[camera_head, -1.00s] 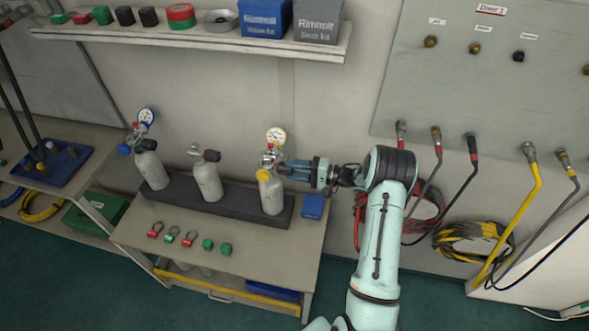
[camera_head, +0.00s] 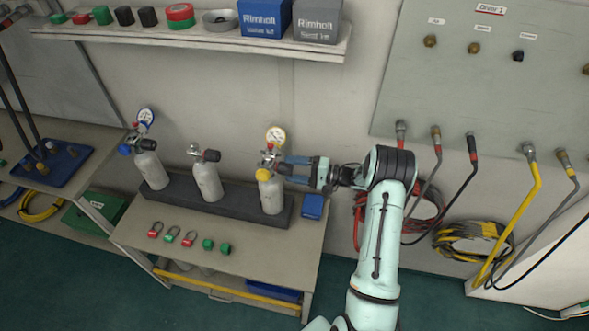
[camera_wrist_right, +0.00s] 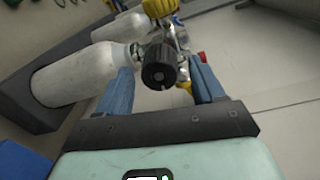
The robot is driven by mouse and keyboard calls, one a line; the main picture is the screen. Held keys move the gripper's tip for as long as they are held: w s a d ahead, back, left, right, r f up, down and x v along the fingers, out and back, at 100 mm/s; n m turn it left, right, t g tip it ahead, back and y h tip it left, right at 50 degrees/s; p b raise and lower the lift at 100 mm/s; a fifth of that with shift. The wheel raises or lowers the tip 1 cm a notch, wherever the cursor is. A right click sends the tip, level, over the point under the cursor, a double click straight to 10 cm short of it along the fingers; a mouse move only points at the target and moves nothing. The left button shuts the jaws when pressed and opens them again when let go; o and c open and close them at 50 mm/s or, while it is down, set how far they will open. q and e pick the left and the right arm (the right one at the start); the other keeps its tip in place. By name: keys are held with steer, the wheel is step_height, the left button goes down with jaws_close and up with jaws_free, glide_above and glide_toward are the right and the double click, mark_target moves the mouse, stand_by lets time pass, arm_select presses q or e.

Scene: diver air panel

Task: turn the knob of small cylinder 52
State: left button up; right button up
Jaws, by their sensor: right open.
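Three small grey-white cylinders stand in a dark rack (camera_head: 236,206) on a bench. The right one (camera_head: 272,198) has a yellow cap (camera_head: 263,175) and a gauge (camera_head: 275,136) on its valve. The middle cylinder (camera_head: 208,183) has no gauge; the left one (camera_head: 151,171) has a blue cap and a gauge. No number 52 is readable. My right gripper (camera_head: 282,168) is at the right cylinder's valve. In the wrist view its open blue fingers (camera_wrist_right: 160,85) stand on either side of the black knob (camera_wrist_right: 158,68); contact cannot be told. My left gripper is out of view.
A blue box (camera_head: 313,206) sits at the rack's right end. Red and green small items (camera_head: 189,239) lie at the bench front. A shelf (camera_head: 190,38) runs above. Hoses (camera_head: 533,200) hang from a panel at right.

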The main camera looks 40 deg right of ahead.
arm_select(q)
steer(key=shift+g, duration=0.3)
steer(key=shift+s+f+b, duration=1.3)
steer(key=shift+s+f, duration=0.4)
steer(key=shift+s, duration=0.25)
arm_select(e)
steer(key=v, duration=1.3)
steer(key=shift+s, duration=0.2)
steer(key=shift+d, duration=0.1)
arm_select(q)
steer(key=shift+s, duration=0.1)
